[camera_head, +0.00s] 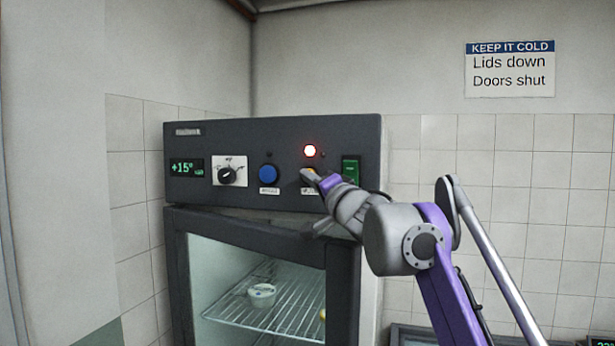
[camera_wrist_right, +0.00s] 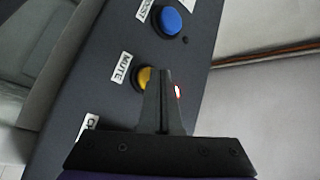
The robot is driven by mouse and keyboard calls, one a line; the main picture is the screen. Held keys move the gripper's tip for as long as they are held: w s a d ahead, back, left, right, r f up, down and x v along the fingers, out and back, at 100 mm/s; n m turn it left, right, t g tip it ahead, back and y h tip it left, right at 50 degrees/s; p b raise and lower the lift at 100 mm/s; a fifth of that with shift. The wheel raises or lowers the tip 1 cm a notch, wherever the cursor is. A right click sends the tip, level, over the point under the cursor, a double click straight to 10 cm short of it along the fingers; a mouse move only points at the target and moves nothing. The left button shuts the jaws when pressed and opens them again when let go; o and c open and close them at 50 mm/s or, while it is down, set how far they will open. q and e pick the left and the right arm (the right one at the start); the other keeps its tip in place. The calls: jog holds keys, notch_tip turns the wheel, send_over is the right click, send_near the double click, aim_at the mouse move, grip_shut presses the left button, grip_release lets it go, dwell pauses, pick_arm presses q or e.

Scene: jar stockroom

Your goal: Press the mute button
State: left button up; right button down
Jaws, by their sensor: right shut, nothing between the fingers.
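The mute button (camera_wrist_right: 145,78) is a yellow round button in a dark ring, beside a white label reading MUTE, in the right wrist view. In the head view only a bit of its yellow (camera_head: 311,171) shows behind my right gripper (camera_head: 309,177). The right gripper is shut and empty. Its closed fingertips (camera_wrist_right: 163,72) overlap the edge of the button in the wrist view; I cannot tell whether they touch it. My left gripper is not in view.
Below is a glass-door cabinet (camera_head: 341,290) with a wire shelf and a small white jar (camera_head: 262,294).

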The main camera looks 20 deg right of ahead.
jog(key=shift+w+d, duration=0.1)
dwell(0.5)
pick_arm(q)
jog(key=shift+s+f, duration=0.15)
pick_arm(e)
jog(key=shift+s+a, duration=0.55)
jog(key=shift+s, duration=0.3)
jog(key=shift+s+a+b, duration=0.2)
jog(key=shift+s+a, duration=0.5)
jog(key=shift+s, duration=0.3)
jog(key=shift+s+a+b, duration=0.2)
jog(key=shift+s+a, duration=0.5)
jog(key=shift+s, duration=0.3)
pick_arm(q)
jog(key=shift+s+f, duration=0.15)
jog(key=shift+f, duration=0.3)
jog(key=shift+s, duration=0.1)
pick_arm(e)
jog(key=shift+f, duration=0.1)
